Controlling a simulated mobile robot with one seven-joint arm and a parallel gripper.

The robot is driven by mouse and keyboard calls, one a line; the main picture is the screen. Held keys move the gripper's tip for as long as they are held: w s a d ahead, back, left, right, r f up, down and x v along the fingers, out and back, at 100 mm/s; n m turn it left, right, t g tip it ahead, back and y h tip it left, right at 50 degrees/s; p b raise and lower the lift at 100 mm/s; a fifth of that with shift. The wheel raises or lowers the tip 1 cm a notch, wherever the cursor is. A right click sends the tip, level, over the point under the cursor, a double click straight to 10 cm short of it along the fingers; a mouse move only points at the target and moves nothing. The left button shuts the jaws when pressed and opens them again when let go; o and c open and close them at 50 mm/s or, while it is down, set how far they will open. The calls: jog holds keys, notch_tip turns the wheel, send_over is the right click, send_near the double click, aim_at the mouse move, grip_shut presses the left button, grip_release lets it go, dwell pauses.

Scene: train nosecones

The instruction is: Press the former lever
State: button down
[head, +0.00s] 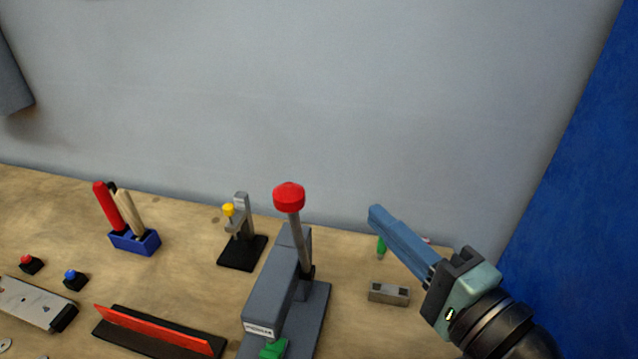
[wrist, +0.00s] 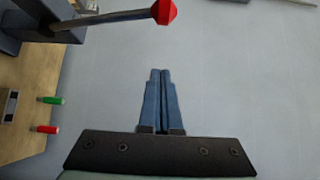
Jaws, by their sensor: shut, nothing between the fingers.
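The former lever is a grey rod topped by a red knob (head: 289,196), standing up from a grey former (head: 270,295) on the bench. The red knob (wrist: 164,12) and rod also show at the top of the wrist view. My gripper (head: 376,214) is to the right of the knob, apart from it, with its blue fingers pointing up and left. In the wrist view the fingers (wrist: 160,74) lie together, shut and empty. A green piece (head: 273,348) shows at the front of the former, cut off by the picture's lower edge.
A small grey block (head: 389,292) and a green-handled item (head: 381,246) lie under my arm. A black-based clamp (head: 242,250) and a blue tool holder (head: 135,241) stand to the left. A red-edged black bar (head: 160,332) lies front left. A grey wall is behind; a blue panel (head: 580,190) is at right.

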jog(key=w+a+p, duration=0.5)
jog(key=w+a, duration=0.1)
jog(key=a, duration=0.1)
jog(key=shift+a, duration=0.15)
dwell(0.4)
jog(key=shift+w, duration=0.1)
dwell(0.3)
